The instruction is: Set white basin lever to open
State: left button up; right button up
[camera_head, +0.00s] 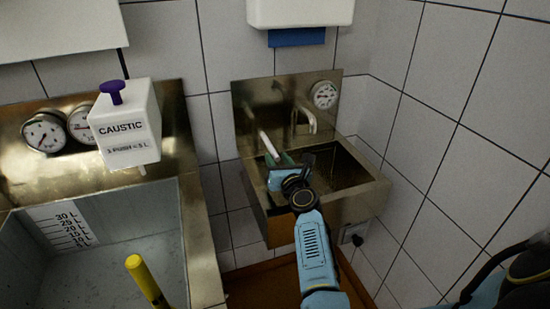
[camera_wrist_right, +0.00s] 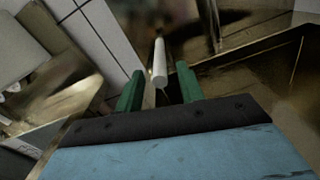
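The white lever (camera_head: 267,142) of the small metal wall basin (camera_head: 350,209) slants down from the basin's back panel, left of the spout. My right gripper (camera_head: 279,159) reaches into the basin front, with its green fingers at the lever's lower end. In the right wrist view, the lever (camera_wrist_right: 160,63) lies between the two green fingers (camera_wrist_right: 160,87), with a gap on both sides. The fingers are apart and do not visibly touch it. My left gripper is out of view.
A curved spout (camera_head: 309,119) and a round gauge (camera_head: 324,95) are on the basin's back panel. A large vat (camera_head: 195,220) with a yellow handle (camera_head: 146,280) stands at left, below a white caustic dispenser (camera_head: 125,125). A tiled wall (camera_head: 470,150) closes off the right.

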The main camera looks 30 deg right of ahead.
jog(key=shift+x, duration=1.1)
jog(key=shift+w+b, duration=0.25)
jog(key=shift+b, duration=0.05)
jog(key=shift+w, duration=0.1)
jog(key=c, duration=0.8)
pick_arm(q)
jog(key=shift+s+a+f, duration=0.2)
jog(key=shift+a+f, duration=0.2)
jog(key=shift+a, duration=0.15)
pick_arm(e)
grip_shut()
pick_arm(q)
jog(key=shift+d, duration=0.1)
pick_arm(e)
jog(key=shift+d, duration=0.1)
